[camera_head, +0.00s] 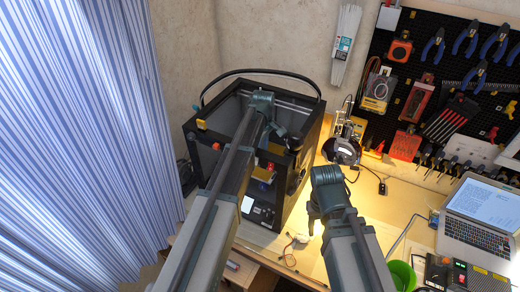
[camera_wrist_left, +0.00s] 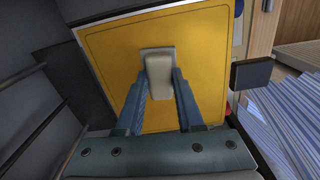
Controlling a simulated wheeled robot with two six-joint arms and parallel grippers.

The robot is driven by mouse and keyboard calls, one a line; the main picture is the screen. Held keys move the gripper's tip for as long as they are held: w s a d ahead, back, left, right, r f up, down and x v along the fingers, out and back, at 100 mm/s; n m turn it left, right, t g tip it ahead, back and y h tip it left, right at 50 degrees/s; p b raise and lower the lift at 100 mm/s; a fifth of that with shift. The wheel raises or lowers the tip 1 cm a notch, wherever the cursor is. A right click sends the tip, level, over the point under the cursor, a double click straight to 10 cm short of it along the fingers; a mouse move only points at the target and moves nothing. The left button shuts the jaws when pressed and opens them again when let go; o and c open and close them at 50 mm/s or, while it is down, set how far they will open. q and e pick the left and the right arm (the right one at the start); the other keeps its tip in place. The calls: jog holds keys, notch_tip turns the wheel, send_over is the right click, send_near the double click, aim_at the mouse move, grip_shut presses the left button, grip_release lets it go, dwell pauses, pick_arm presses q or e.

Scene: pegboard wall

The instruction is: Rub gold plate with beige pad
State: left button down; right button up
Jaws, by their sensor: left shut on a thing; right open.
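The gold plate (camera_wrist_left: 205,55) is a flat, square, golden-yellow sheet that fills the middle of the left wrist view. My left gripper (camera_wrist_left: 160,82) is shut on a beige pad (camera_wrist_left: 158,62), a small pale block between its fingertips. The pad is in front of the plate, over its middle; I cannot tell whether it touches. In the head view the left arm reaches into a black open-framed printer (camera_head: 200,150), and its gripper is mostly hidden there. My right gripper (camera_head: 313,217) is apart from the printer, over the lit bench, and is open with nothing seen in it.
The printer's dark frame surrounds the left arm's end. A laptop (camera_head: 478,222) and a green cup (camera_head: 402,275) are at the right. A pegboard of tools (camera_head: 450,75) hangs behind. A striped curtain (camera_head: 90,130) covers the left.

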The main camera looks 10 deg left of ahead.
pick_arm(q)
jog(key=shift+s+d+f, duration=0.1)
jog(key=shift+s+d, duration=0.15)
jog(key=shift+d, duration=0.4)
jog(key=shift+s+d, duration=0.2)
jog(key=shift+d, duration=0.45)
jog(key=shift+w, duration=0.1)
jog(key=shift+w+a, duration=0.25)
jog(key=shift+a, duration=0.6)
jog(key=shift+w+a, duration=0.25)
jog(key=shift+a, duration=0.7)
jog(key=shift+w+a, duration=0.2)
jog(key=shift+a, duration=0.65)
jog(key=shift+w+a, duration=0.15)
jog(key=shift+a, duration=0.7)
jog(key=shift+a, duration=0.1)
